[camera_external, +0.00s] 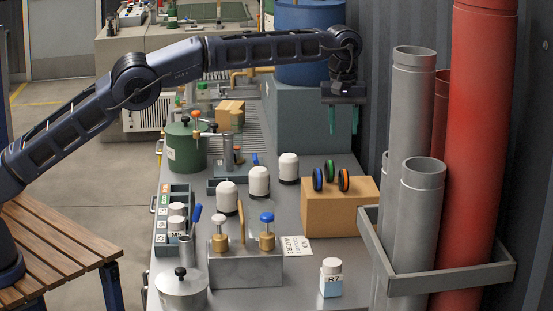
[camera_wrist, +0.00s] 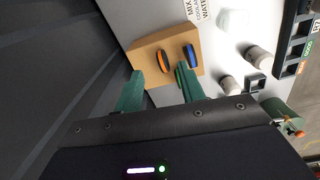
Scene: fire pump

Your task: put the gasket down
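Three upright rings that look like gaskets stand on a cardboard box (camera_external: 325,215): a blue one (camera_external: 317,179), a green one (camera_external: 330,171) and an orange one (camera_external: 343,180). In the wrist view the orange ring (camera_wrist: 163,61) and blue ring (camera_wrist: 191,55) show clearly; the green ring (camera_wrist: 180,75) is partly hidden behind a finger. My gripper (camera_external: 343,122) points down, above and behind the box. Its two green fingers are apart, with nothing visible between them, also in the wrist view (camera_wrist: 161,83). Which ring the task means, I cannot tell.
A grey bench (camera_external: 310,258) carries white-capped jars (camera_external: 258,181), a block with two valves (camera_external: 246,268), a labelled bottle (camera_external: 331,278) and a green pot (camera_external: 186,148). Grey pipes (camera_external: 413,110) and a red pipe (camera_external: 482,140) stand in a rack at right.

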